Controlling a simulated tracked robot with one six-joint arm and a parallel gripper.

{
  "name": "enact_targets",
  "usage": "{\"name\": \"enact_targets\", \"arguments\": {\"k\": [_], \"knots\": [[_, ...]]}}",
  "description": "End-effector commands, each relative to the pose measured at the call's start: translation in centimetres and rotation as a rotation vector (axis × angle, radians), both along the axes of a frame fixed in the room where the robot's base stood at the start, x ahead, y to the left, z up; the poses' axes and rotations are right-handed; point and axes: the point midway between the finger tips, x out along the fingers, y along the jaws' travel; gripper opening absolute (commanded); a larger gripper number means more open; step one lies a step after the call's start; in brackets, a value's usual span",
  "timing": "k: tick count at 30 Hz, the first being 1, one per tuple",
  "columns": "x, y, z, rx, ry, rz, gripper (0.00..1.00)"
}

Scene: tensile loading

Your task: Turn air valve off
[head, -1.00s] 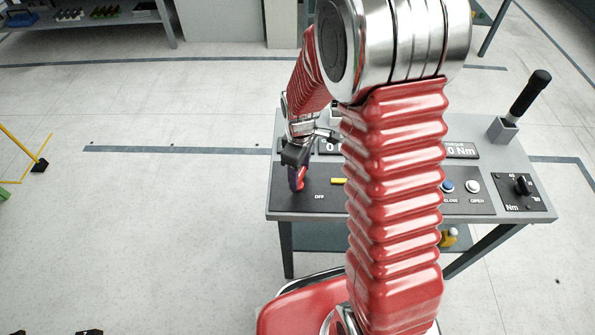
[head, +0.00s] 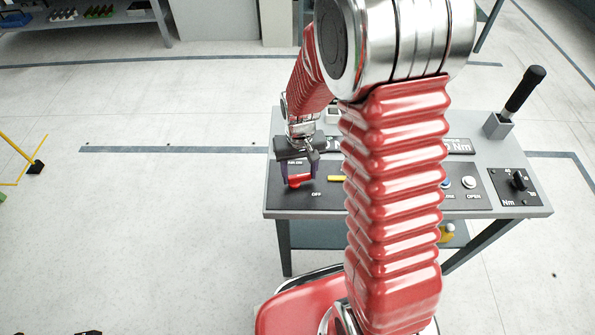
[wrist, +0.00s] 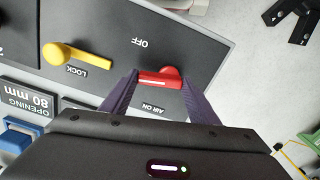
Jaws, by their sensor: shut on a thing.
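The red air valve handle (wrist: 160,79) sits on a dark panel between the "OFF" label and the "AIR ON" label in the wrist view. In the head view the red handle (head: 300,181) lies roughly crosswise on the left part of the console. My gripper (wrist: 160,84) has its two purple fingers at opposite ends of the handle and is shut on it. In the head view my gripper (head: 300,177) reaches down over the panel and hides part of the label behind it.
A yellow lock handle (wrist: 80,57) is beside the valve. The console (head: 370,212) also carries blue and white buttons, a torque knob (head: 519,181) and a black-gripped lever (head: 524,92). My arm hides the console's middle. Open floor surrounds it.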

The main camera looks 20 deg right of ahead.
Motion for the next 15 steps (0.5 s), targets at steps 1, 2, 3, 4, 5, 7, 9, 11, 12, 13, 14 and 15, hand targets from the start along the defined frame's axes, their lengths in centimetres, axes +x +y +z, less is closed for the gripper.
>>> {"name": "enact_targets", "arguments": {"k": [1,2,3,4,5,7,9,11,12,13,14,15], "knots": [[0.34,-0.02,0.22,0.000,-0.011,-0.036,0.32],[0.31,-0.02,0.22,0.000,-0.011,-0.058,0.32],[0.26,-0.01,0.22,0.000,-0.011,-0.087,0.32],[0.24,0.00,0.22,0.000,-0.011,-0.106,0.32],[0.21,0.00,0.22,0.000,-0.011,-0.125,0.32],[0.16,0.02,0.22,0.000,-0.011,-0.162,0.32],[0.12,0.03,0.22,0.001,-0.011,-0.192,0.32],[0.10,0.03,0.23,0.001,-0.011,-0.213,0.32],[0.08,0.04,0.23,0.001,-0.011,-0.223,0.32],[0.08,0.04,0.23,0.001,-0.011,-0.230,0.32],[0.07,0.04,0.23,0.001,-0.011,-0.236,0.32],[0.08,0.05,0.23,0.001,-0.011,-0.242,0.32]]}}
